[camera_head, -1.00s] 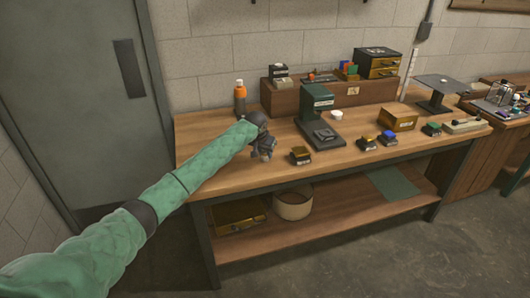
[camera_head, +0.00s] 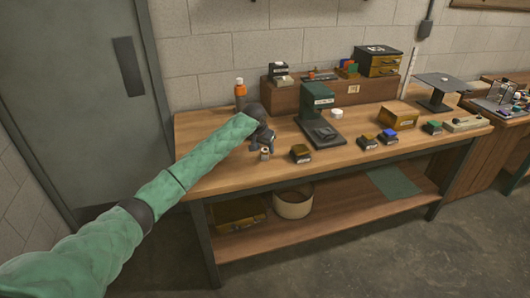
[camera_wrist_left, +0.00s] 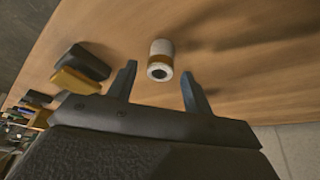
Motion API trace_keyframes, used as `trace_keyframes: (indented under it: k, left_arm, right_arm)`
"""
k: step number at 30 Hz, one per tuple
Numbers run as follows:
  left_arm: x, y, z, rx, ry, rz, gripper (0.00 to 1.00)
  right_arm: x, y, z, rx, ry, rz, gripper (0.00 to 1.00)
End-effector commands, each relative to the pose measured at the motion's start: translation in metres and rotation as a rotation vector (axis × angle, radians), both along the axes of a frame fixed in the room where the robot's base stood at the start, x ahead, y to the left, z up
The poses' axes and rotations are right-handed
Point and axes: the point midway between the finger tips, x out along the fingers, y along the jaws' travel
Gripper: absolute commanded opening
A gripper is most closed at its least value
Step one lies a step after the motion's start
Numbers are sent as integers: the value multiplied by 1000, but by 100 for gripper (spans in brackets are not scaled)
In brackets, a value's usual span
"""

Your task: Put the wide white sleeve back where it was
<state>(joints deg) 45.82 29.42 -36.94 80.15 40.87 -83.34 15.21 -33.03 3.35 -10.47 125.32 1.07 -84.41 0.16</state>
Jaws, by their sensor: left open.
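A white sleeve with a brown band and a dark hole in its end (camera_wrist_left: 161,57) stands on the wooden bench, just beyond and between my left fingertips in the left wrist view. In the head view it is a small pale piece (camera_head: 265,154) near the bench's front left. My left gripper (camera_wrist_left: 158,72) is open and empty, its fingers apart from the sleeve's sides. In the head view the left gripper (camera_head: 263,140) is right behind the sleeve, small and dark. My right gripper is not in view.
A black and yellow block (camera_head: 301,154) lies right of the sleeve; it also shows in the left wrist view (camera_wrist_left: 80,72). A dark green stand (camera_head: 318,108) and a small white piece (camera_head: 337,113) are further right.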

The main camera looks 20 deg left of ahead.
Motion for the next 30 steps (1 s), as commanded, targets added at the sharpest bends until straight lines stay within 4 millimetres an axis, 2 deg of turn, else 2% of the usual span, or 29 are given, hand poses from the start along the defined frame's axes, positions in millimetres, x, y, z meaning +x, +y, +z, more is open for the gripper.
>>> trace_keyframes:
  k: [6, 13, 19, 30]
  left_arm:
    - [-16, 3, 40, 1, -4, -1, 51]
    - [-29, 5, 73, 0, -3, -1, 51]
    - [-34, 6, 84, 0, -2, -1, 51]
    - [-34, 6, 85, 0, -1, -1, 51]
  right_arm:
    - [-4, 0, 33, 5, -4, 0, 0]
    - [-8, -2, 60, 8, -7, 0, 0]
    - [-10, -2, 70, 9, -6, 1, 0]
    - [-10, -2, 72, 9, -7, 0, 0]
